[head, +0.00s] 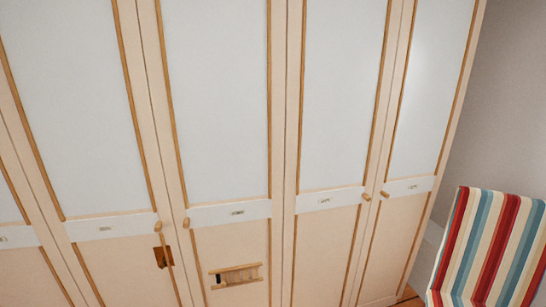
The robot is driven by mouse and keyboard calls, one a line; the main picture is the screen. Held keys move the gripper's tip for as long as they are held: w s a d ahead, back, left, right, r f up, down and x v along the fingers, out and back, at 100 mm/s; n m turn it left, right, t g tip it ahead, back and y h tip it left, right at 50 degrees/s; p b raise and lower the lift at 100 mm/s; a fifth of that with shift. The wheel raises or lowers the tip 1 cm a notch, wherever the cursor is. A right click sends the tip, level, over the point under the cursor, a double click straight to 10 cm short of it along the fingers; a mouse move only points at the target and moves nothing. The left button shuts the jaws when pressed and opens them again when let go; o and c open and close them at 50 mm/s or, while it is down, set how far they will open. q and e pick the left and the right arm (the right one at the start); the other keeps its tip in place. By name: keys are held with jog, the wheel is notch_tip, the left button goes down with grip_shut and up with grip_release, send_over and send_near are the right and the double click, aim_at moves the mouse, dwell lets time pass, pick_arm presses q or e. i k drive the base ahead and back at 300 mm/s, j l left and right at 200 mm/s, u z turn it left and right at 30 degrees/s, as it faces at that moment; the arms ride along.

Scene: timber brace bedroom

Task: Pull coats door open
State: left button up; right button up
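A tall wardrobe with several pale doors fills most of the head view. Each door has a white upper panel, wood trim and a small label on a white band. The labels are too small to read, so I cannot tell which door is the coats door. Round wooden knobs sit in pairs: a left pair (157,227) and (186,223), and a right pair (366,197) and (384,194). All the doors in view look shut. Neither of my grippers is in view.
A striped chair or cushion (487,250) in red, blue and cream stands at the lower right, close to the wardrobe's right end. A small slatted wooden piece (236,276) and a brown patch (163,257) show on the lower door panels. A grey wall (505,110) is at the right.

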aim_at(76, 107)
jog(key=u, duration=1.3)
